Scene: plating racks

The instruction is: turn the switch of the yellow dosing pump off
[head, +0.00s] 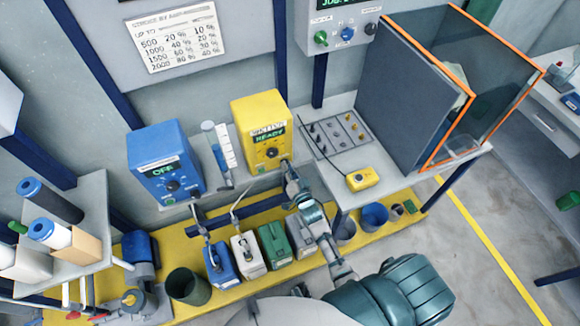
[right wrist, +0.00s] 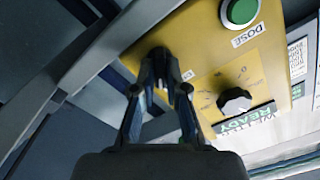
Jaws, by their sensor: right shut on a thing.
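My right gripper (head: 287,166) is at the pump's lower right corner. In the right wrist view its fingers (right wrist: 165,75) are closed on a small dark switch (right wrist: 158,53) on the pump face. The fingertips hide most of the switch, so its setting is unclear. My left gripper is not in view.
A blue pump (head: 165,160) showing OFF is to the left. Several canisters, including a green one (head: 274,246), stand on the yellow ledge (head: 330,250) below. A grey bench (head: 335,150) with a glass enclosure (head: 410,95) is close on the right.

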